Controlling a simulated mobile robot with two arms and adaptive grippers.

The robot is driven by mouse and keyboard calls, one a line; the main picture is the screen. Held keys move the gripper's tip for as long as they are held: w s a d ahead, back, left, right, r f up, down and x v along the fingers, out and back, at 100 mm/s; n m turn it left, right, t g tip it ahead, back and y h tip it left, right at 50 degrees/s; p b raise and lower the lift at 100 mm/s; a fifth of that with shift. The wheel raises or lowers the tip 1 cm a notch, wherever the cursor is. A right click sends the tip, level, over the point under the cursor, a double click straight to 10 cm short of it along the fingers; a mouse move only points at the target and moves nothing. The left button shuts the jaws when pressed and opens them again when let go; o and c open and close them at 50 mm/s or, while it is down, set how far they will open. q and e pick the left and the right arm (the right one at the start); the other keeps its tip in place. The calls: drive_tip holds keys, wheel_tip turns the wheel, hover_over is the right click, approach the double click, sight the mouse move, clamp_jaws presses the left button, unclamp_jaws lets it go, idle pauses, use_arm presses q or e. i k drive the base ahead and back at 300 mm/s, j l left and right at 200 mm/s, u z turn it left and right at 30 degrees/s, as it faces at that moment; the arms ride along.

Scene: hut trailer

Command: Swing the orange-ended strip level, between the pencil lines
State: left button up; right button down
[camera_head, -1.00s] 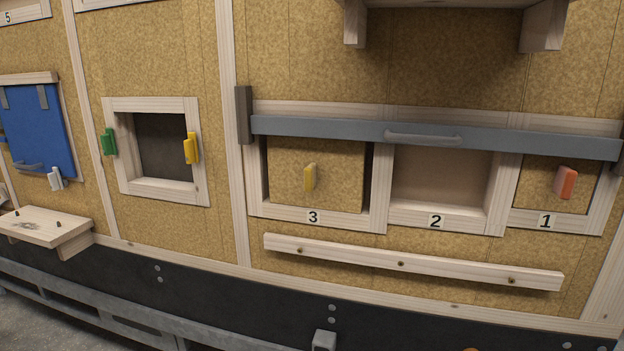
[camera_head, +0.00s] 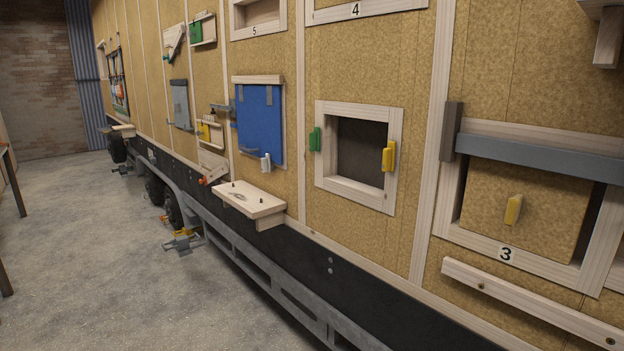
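A short pale strip (camera_head: 214,173) with an orange end (camera_head: 203,181) shows on the trailer wall, left of and below the blue panel. It looks tilted, with the orange end low and to the left. It is small and far off, so its pivot is not clear. Pencil lines cannot be made out at this distance. Neither of my grippers is in view.
A small wooden shelf (camera_head: 262,208) juts from the wall below the blue panel (camera_head: 262,124). A grey and orange support (camera_head: 182,242) stands out low from the trailer's side. The concrete floor (camera_head: 110,270) along the left is open. A dark-legged table (camera_head: 14,185) stands at the left edge.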

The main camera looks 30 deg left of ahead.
sight(220, 172)
drive_tip(key=u, duration=1.65)
drive_tip(key=i+u, duration=0.3)
drive_tip(key=i, duration=1.75)
